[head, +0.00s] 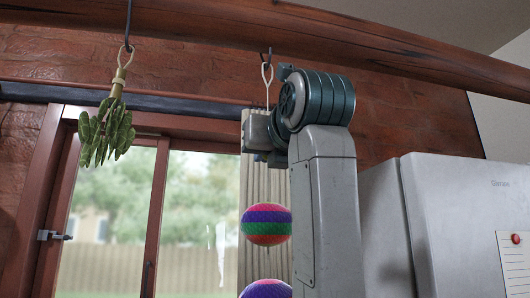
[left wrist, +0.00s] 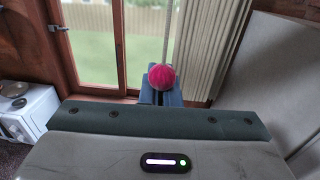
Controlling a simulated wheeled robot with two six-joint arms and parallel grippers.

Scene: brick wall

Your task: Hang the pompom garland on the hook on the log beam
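The log beam (head: 300,38) crosses the top of the head view. A dark hook (head: 269,53) hangs from it. The pompom garland's pale loop (head: 265,74) meets the lower end of this hook in the picture; I cannot tell whether it is around it. Striped pink, purple and green pompoms (head: 266,225) hang below. My left gripper (head: 257,131) is at the garland's upper part, below the loop, hiding part of it. In the left wrist view, a pink pompom (left wrist: 161,77) sits at the fingers (left wrist: 160,97), which look shut on it. My right gripper is not in view.
A green leaf bundle (head: 107,130) hangs from another hook (head: 128,22) at the left. Behind are a glass door (head: 190,225), a pleated curtain (head: 253,185) and a brick wall. A pale fridge (head: 460,205) stands right. A white stove (left wrist: 25,115) is at left in the wrist view.

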